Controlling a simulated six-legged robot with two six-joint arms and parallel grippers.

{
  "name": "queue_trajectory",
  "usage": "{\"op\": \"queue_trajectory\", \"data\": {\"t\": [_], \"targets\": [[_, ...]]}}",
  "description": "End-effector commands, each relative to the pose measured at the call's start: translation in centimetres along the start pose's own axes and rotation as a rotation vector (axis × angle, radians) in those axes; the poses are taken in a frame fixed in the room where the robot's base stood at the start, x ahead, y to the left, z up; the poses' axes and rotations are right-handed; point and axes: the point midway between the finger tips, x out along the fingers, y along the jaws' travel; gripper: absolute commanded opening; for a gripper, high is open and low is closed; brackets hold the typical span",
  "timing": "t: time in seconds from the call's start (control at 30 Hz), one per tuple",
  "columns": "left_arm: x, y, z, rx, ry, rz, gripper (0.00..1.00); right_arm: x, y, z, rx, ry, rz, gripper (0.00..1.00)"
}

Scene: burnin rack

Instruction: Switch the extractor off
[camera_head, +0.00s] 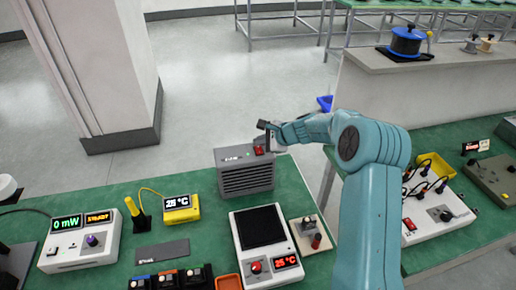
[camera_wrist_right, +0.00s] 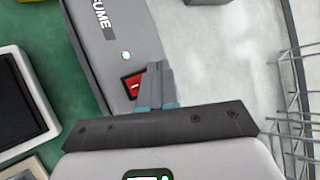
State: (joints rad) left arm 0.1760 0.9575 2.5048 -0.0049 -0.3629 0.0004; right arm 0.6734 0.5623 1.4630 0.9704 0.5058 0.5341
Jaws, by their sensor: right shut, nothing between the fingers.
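The extractor (camera_head: 245,178) is a grey box with a slatted front, standing near the far edge of the green bench. Its top also shows in the right wrist view (camera_wrist_right: 118,25), with the label "FUME" and a green light (camera_wrist_right: 125,55) that is lit. A red switch (camera_wrist_right: 131,84) with a white mark sits on that top; it also shows in the head view (camera_head: 259,150). My right gripper (camera_head: 267,138) is over the switch end of the extractor. Its shut, empty fingers (camera_wrist_right: 158,70) are beside the switch and cover its right edge; I cannot tell whether they touch it.
A hot plate (camera_head: 238,247) stands in front of the extractor, with a small board (camera_head: 312,238) beside it. A yellow meter (camera_head: 181,208) and a power meter (camera_head: 80,241) are to the left. A second green bench (camera_head: 445,255) carries equipment at right.

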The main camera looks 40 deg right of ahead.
Motion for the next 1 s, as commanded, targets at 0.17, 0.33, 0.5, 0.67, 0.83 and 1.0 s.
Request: {"op": "queue_trajectory", "data": {"t": [0.17,0.33,0.5,0.67,0.83,1.0], "targets": [[-0.05,0.02,0.00,0.000,0.000,0.000,0.51,-0.04,-0.05,0.04,0.000,0.000,0.000,0.00],[0.06,-0.02,0.00,0.000,0.000,0.000,0.51,0.04,0.02,-0.02,-0.001,0.000,0.000,0.00],[0.27,-0.10,-0.01,0.000,0.000,0.000,0.51,0.20,0.13,-0.14,0.000,0.000,0.000,0.00],[0.45,-0.16,-0.01,0.000,0.000,0.000,0.51,0.34,0.23,-0.24,-0.001,0.000,0.000,0.00],[0.56,-0.20,-0.01,0.000,0.000,0.000,0.51,0.42,0.30,-0.31,0.000,0.000,0.000,0.00],[0.53,-0.19,-0.01,0.000,0.000,0.000,0.51,0.41,0.29,-0.30,0.000,0.000,0.000,0.00]]}}
